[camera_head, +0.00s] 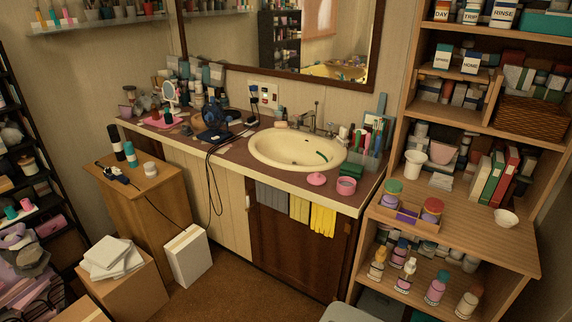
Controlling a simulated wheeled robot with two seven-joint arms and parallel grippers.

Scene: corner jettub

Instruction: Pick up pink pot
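A small round pink pot (346,187) stands on the brown counter near its front edge, right of the basin. A pink lid with a knob (316,179) lies just left of it, apart from the pot. A larger pale pink pot-like container (442,152) stands on the right shelf, and a small pink cup (126,111) is at the counter's far left end. I cannot tell from this view which of these the task names. Neither of my grippers is in view.
The cream basin (298,150) lies left of the small pot. A clear holder with brushes (368,158) stands behind it, and a dark green box (349,169) sits close by. A wooden shelf unit (470,225) borders the counter's right. Yellow cloths (322,218) hang below the counter edge.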

